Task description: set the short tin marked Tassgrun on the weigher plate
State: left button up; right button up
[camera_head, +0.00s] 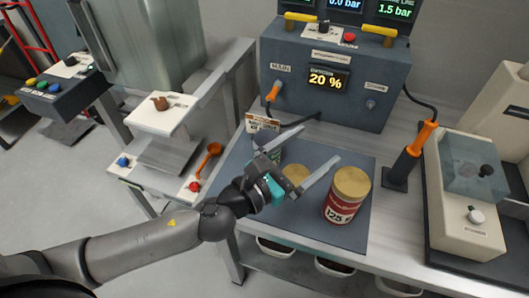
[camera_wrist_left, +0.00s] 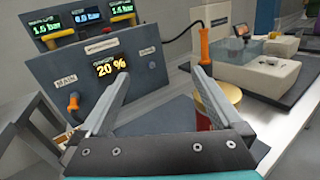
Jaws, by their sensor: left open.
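My left gripper (camera_head: 328,143) is open and empty above the blue-grey mat (camera_head: 238,165); its spread fingers also show in the left wrist view (camera_wrist_left: 160,72). A red tin with a gold lid (camera_head: 345,193), its label showing "125", stands upright to the right of the fingers; it also shows beyond the right finger in the left wrist view (camera_wrist_left: 222,93). A second gold lid (camera_head: 295,173) shows between the fingers, its body mostly hidden. A third tin (camera_head: 267,147) is partly hidden behind the gripper. I cannot read Tassgrun on any tin, nor tell which surface is the weigher plate. My right gripper is out of view.
A control box (camera_head: 335,85) showing 20 % stands behind the mat. An orange-handled tool (camera_head: 410,155) and a beige machine with a clear cover (camera_head: 465,190) stand at the right. A white plate with a brown object (camera_head: 160,112) is at the left, beside an orange scoop (camera_head: 208,155).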

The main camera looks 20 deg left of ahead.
pick_arm(q)
jog(key=s+a+f+n+g+y, duration=0.1)
jog(key=s+a+f+n+y, duration=0.1)
jog(key=a+f+n+y, duration=0.3)
jog(key=s+a+f+n+y, duration=0.2)
jog(key=s+a+f+y, duration=0.15)
jog(key=a, duration=0.25)
jog(key=b, duration=0.2)
send_near(271, 138)
jog(key=shift+w+d+f+y, duration=0.35)
jog(key=shift+w+d+f, duration=0.05)
jog(key=shift+w+f, duration=0.1)
jog(key=shift+r+b+x, duration=0.15)
jog(key=shift+b+x, duration=0.2)
jog(key=shift+x, duration=1)
jog(key=shift+r+b+x, duration=0.15)
jog(key=shift+b+x, duration=0.15)
jog(key=shift+x, duration=1.05)
jog(key=shift+w+a, duration=0.1)
jog(key=shift+a, duration=0.05)
pick_arm(e)
jog(key=f, duration=0.1)
jog(key=s+f, duration=0.1)
jog(key=f, duration=0.1)
jog(key=shift+s+a+f, duration=0.1)
jog(key=shift+a+f, duration=0.05)
jog(key=shift+a, duration=0.05)
pick_arm(q)
jog(key=shift+c, duration=0.4)
jog(key=c, duration=0.9)
